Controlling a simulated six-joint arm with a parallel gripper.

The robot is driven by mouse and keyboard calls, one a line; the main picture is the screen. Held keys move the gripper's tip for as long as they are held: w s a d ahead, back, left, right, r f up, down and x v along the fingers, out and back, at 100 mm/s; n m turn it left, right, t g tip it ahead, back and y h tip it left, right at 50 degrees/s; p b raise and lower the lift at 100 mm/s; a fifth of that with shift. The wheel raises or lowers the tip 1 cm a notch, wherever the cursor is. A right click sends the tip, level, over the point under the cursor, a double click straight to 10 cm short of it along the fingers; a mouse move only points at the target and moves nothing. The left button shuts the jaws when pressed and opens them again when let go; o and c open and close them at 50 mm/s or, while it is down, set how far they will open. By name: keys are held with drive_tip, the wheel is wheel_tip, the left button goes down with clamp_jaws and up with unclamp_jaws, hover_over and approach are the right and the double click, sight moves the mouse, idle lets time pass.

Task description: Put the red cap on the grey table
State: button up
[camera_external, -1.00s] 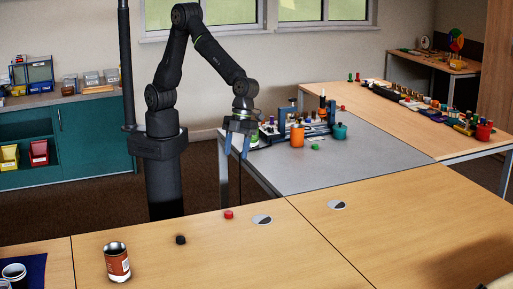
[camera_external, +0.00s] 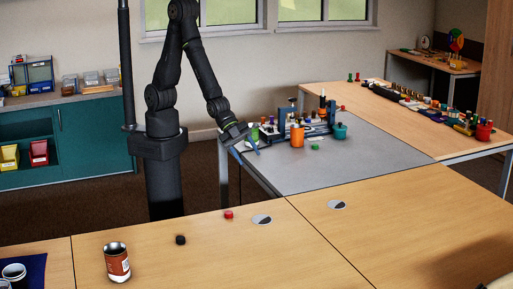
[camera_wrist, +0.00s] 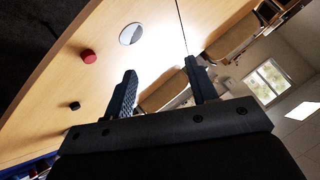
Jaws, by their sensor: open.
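The red cap (camera_external: 229,214) lies on the near wooden table, between the black cap and a round grommet. It also shows in the wrist view (camera_wrist: 89,56), left of my fingers. The grey table (camera_external: 345,160) stands behind the wooden table, to the right of my arm. My gripper (camera_external: 248,157) is open and empty, tilted, in the air by the left edge of the grey table and well behind the red cap. In the wrist view its two fingers (camera_wrist: 162,82) are apart with nothing held between them.
A black cap (camera_external: 180,239) and an open brown can (camera_external: 117,262) stand on the wooden table (camera_external: 330,240). The grey table holds a blue rack (camera_external: 318,128), an orange container (camera_external: 297,136), a teal pot (camera_external: 340,131) and a green cap (camera_external: 315,147). Its front part is clear.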

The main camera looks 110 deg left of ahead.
drive_tip(key=s+d+r+n+t+h, duration=0.1)
drive_tip(key=s+r+n+h, duration=0.2)
drive_tip(key=s, duration=0.4)
drive_tip(key=s+r+t+h, duration=0.2)
drive_tip(key=s+r+h, duration=0.15)
drive_tip(key=s, duration=0.35)
approach(228, 211)
drive_tip(key=shift+h, duration=0.35)
drive_tip(key=x, duration=0.9)
drive_tip(key=shift+w+a+f, duration=0.1)
drive_tip(key=shift+w+f, duration=0.05)
drive_tip(key=shift+f, duration=0.1)
drive_tip(key=shift+c, duration=0.4)
drive_tip(key=c, duration=1)
clamp_jaws()
drive_tip(key=shift+r, duration=0.1)
